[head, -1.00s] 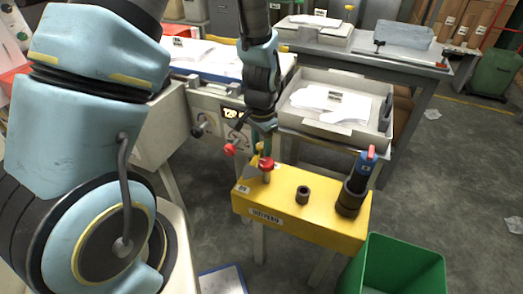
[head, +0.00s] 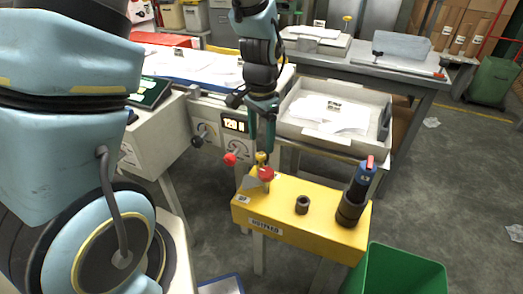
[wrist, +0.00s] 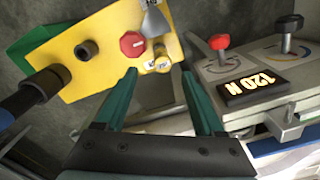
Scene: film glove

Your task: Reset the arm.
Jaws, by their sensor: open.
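My gripper (head: 262,140) points down over the back left part of the yellow stand (head: 300,212) in the head view. In the wrist view its two teal fingers (wrist: 160,82) are spread apart, with nothing held between them. A red octagonal knob (wrist: 132,44) and a small yellow knob (wrist: 158,60) on the stand lie just past the fingertips. I cannot tell from these views how far the fingertips are from the knobs. The upper part of my arm fills the left of the head view.
A blue and black tool (head: 357,192) stands upright in the stand's right end, near a black socket (head: 302,205). A green bin (head: 400,270) is at front right. The machine's display (head: 235,123) reads 120 N. A grey tray (head: 335,113) with white sheets stands behind.

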